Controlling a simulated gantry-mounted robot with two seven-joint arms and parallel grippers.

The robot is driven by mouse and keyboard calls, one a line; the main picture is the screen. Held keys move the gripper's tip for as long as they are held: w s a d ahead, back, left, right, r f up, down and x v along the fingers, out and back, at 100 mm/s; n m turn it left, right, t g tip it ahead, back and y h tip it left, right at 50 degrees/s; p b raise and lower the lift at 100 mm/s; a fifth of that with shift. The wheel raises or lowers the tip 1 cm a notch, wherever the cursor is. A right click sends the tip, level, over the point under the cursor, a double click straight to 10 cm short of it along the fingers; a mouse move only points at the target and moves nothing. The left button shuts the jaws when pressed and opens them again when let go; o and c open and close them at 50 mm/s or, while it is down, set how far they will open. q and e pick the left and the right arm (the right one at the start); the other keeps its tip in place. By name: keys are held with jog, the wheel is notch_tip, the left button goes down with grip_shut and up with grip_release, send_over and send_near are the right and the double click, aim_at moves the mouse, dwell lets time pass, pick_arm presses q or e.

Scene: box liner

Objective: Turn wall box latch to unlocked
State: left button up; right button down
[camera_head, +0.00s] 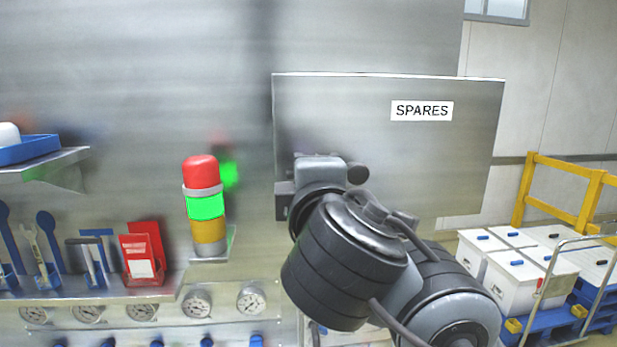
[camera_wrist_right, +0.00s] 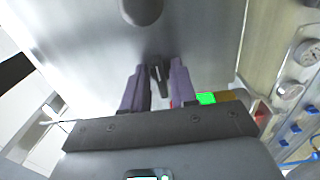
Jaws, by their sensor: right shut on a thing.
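The wall box (camera_head: 375,135) is a grey metal box labelled SPARES, on the steel wall. My right arm reaches up to its front, and the arm hides the latch in the head view. In the right wrist view, my right gripper (camera_wrist_right: 158,84) points at the box's grey face (camera_wrist_right: 100,35). Its two purple-grey fingers are shut on the small dark latch (camera_wrist_right: 158,72), which stands between them. The latch's exact angle is hard to read. A dark rounded knob (camera_wrist_right: 141,8) shows at the top edge of that view. My left gripper is not in view.
A red, green and amber stack light (camera_head: 206,205) stands left of the box on a small bracket. A shelf with blue tools and red holders (camera_head: 143,255) is further left, above several gauges (camera_head: 197,303). White bins (camera_head: 530,275) and a yellow rail (camera_head: 560,170) are at right.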

jog(key=c, duration=1.2)
grip_release()
jog(key=s+d+b, duration=0.1)
jog(key=s, duration=0.9)
jog(key=shift+s+d, duration=0.15)
jog(key=shift+s, duration=0.2)
